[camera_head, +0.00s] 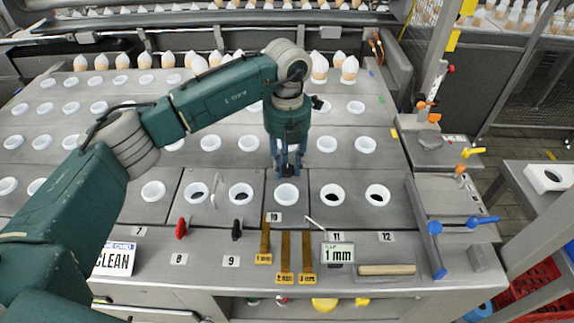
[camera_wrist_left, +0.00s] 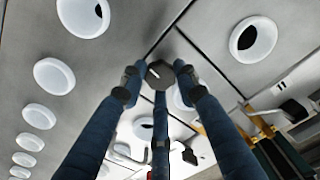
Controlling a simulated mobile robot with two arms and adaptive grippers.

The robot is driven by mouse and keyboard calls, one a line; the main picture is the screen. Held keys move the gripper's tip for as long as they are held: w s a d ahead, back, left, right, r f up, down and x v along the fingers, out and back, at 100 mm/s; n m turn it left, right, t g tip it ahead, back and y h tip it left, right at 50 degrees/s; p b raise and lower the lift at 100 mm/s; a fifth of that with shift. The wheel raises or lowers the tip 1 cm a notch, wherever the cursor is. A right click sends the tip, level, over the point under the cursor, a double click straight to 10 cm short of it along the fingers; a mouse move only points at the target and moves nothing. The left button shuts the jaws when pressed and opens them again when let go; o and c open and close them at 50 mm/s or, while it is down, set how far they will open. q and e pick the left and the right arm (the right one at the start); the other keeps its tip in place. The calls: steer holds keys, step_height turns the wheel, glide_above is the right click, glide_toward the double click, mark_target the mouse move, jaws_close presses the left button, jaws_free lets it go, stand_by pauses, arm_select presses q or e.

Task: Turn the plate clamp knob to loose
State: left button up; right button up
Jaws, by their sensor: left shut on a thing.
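My left gripper (camera_head: 287,172) reaches straight down to the plate beside a white ring in the numbered front row. In the left wrist view its three blue fingers (camera_wrist_left: 158,84) close around a dark grey, many-sided knob (camera_wrist_left: 160,73) with a short white line on its face. The knob sits close to a seam between plates. My right gripper is in neither view.
White rings (camera_head: 377,195) fill the sloping plate. A red knob (camera_head: 181,229) and a black knob (camera_head: 237,230) sit on the front panel, with brass gauges (camera_head: 284,262), a "1 mm" card (camera_head: 338,254) and a wooden stick (camera_head: 387,270). Blue-handled clamps (camera_head: 436,248) stand at right.

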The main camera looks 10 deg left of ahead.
mark_target(287, 168)
arm_select(q)
steer(key=shift+w+r, duration=0.15)
stand_by(0.4)
steer(key=o, duration=1.2)
step_height(287, 168, up, 12)
steer(key=shift+f, duration=0.1)
